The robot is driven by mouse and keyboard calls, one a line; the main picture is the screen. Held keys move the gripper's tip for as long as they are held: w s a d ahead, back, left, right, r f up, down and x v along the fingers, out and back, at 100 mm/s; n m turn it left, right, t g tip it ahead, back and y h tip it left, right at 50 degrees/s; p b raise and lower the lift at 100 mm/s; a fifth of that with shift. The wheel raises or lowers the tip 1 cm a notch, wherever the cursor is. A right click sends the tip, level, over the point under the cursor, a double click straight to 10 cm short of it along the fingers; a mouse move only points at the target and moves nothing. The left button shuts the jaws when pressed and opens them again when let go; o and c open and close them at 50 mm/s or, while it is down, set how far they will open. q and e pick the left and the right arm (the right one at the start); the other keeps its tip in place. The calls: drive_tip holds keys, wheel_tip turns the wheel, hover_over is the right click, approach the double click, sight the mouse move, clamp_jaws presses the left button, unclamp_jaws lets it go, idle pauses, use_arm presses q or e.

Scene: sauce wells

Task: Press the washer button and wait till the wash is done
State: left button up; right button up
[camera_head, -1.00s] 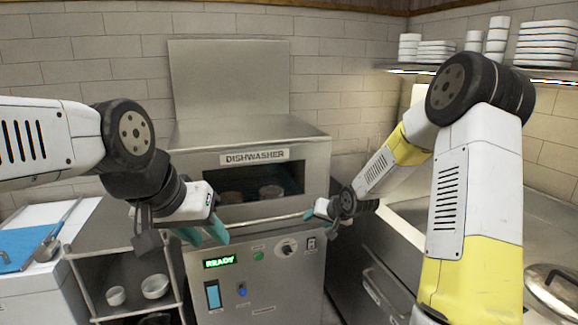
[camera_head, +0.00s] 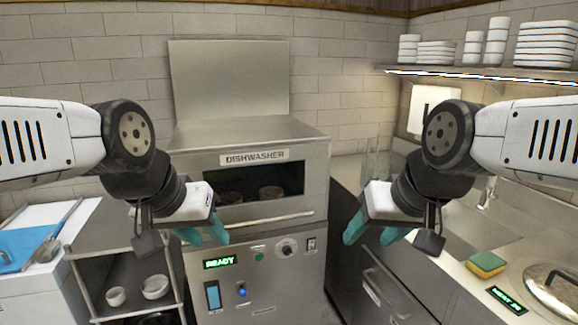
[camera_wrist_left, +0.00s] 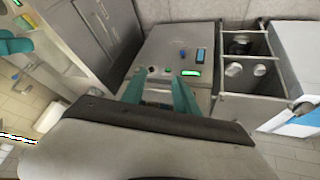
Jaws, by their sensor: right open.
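The dishwasher (camera_head: 225,161) stands at centre, with bowls (camera_head: 270,192) visible behind its dark front opening. Its panel has a green READY display (camera_head: 219,263), a green button (camera_head: 259,255), a blue button (camera_head: 242,290), a knob (camera_head: 288,248) and a light-blue rectangle (camera_head: 213,296). The display also shows in the left wrist view (camera_wrist_left: 190,73). Which button is the washer button is not labelled legibly. My left gripper (camera_head: 206,235) is open and empty, in front of the machine's left side. My right gripper (camera_head: 373,233) is open and empty, right of the machine.
A rack with bowls (camera_head: 155,287) stands left of the dishwasher. At right are a sink counter, a green-yellow sponge (camera_head: 487,263) and a metal lid (camera_head: 556,290). A shelf (camera_head: 480,74) holds stacked dishes. The space before the panel looks clear.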

use_arm(q)
clamp_jaws()
idle(1.8)
